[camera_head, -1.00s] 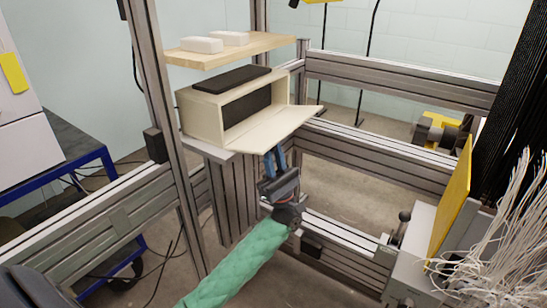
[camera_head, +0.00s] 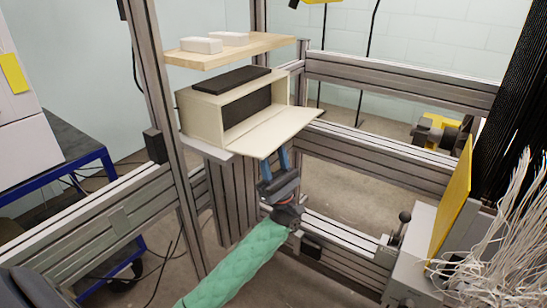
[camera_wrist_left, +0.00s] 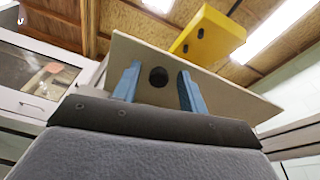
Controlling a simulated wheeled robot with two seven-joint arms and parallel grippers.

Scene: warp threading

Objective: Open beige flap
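The beige flap (camera_head: 275,133) is hinged along the bottom front edge of a beige box (camera_head: 205,117). It is folded out and lies nearly flat, so the box front is open. My left gripper (camera_head: 278,154) is below the flap's outer part, with its blue fingers pointing up at it. In the left wrist view, the flap's underside (camera_wrist_left: 225,96) is just ahead, and a round black knob (camera_wrist_left: 158,77) on it shows between the two fingers. The fingers are open, with visible gaps to the knob on both sides. My right gripper is not in view.
A wooden shelf (camera_head: 270,43) with white blocks is above the box. A metal upright (camera_head: 166,110) stands left of it, and metal rails (camera_head: 400,80) run behind. A yellow panel (camera_head: 455,200) and white threads (camera_head: 500,235) are at the right.

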